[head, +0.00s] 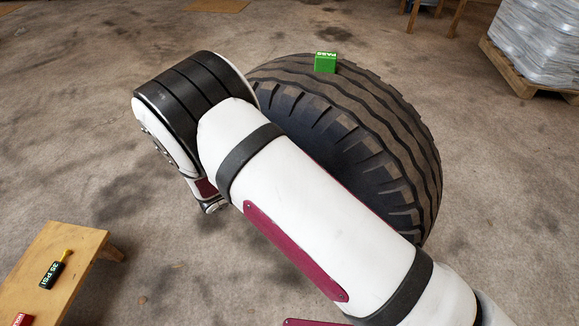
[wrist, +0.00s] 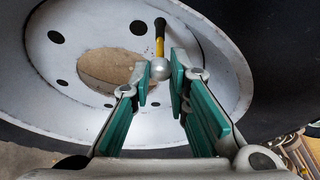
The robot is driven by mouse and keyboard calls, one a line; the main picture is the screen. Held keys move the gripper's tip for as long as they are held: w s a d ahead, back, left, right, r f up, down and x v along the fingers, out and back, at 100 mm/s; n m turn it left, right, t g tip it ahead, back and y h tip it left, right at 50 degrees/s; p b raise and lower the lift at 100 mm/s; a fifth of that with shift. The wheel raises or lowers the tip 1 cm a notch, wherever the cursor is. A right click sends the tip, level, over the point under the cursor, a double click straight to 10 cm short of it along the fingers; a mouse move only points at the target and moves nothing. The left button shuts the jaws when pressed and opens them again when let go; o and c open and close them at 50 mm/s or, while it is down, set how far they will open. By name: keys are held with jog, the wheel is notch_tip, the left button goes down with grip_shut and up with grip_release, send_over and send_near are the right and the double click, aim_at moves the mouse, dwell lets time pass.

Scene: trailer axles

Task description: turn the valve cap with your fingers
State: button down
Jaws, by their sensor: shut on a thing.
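The wheel is a large black tire (head: 405,150) standing upright in the head view. Its pale rim (wrist: 95,105) with bolt holes fills much of the wrist view. A rounded silver valve cap (wrist: 160,68) sits at the near end of a stem (wrist: 160,40) that is yellow with a black far end. My gripper (wrist: 161,80) has its two green-padded fingers on either side of the cap, shut on it. In the head view my own arm hides the gripper, the cap and the rim face.
A green block marked PASS (head: 325,63) sits on top of the tire. A wrapped pallet load (head: 545,40) stands at the upper right. Open floor lies between.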

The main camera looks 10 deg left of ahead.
jog(key=shift+d+r+m+t+y, duration=0.1)
jog(key=shift+m+t+y, duration=0.2)
jog(key=shift+m+y, duration=0.55)
jog(key=c, duration=1.4)
grip_release()
jog(key=shift+h, duration=0.25)
jog(key=shift+c, duration=0.2)
jog(key=v, duration=1.2)
